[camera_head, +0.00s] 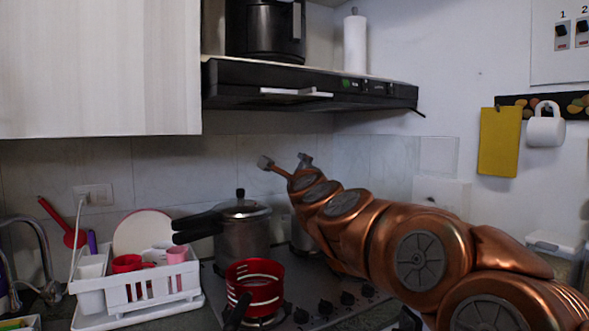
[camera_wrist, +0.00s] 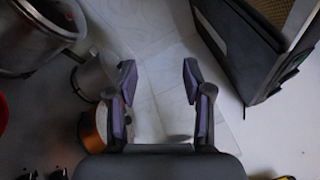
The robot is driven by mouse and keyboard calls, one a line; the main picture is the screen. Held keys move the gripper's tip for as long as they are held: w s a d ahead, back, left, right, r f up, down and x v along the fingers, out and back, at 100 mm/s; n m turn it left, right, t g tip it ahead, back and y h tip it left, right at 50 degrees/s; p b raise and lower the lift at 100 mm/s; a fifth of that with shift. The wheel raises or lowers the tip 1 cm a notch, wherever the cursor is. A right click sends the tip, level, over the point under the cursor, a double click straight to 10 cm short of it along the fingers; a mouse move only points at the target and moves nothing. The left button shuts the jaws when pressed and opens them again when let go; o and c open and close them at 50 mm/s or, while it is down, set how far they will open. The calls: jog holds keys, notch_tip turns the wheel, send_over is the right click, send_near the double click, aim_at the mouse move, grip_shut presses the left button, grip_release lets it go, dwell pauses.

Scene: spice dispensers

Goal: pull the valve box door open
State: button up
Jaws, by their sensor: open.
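My gripper (camera_head: 285,163) is open and empty in front of the tiled back wall, above the stove and below the range hood. In the wrist view its two dark fingers (camera_wrist: 158,82) are spread apart, with pale wall tiles between them. A white box-like panel (camera_head: 441,193) on the wall to the right of the gripper may be the valve box. My arm hides its lower part, and I cannot make out its door or a handle clearly. The gripper is apart from this panel, and I cannot identify the panel in the wrist view.
A pressure cooker (camera_head: 242,238) and a red pot (camera_head: 255,287) stand on the stove (camera_head: 330,312). The range hood (camera_head: 300,87) overhangs them and also shows in the wrist view (camera_wrist: 235,45). A white dish rack (camera_head: 135,297) is at left. A yellow board (camera_head: 499,142) and a mug (camera_head: 545,128) hang at right.

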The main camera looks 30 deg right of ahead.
jog(key=shift+a+f+n+y, duration=0.15)
jog(key=shift+a+n+y, duration=0.15)
jog(key=shift+a+n, duration=0.3)
jog(key=shift+a, duration=0.1)
dwell(0.4)
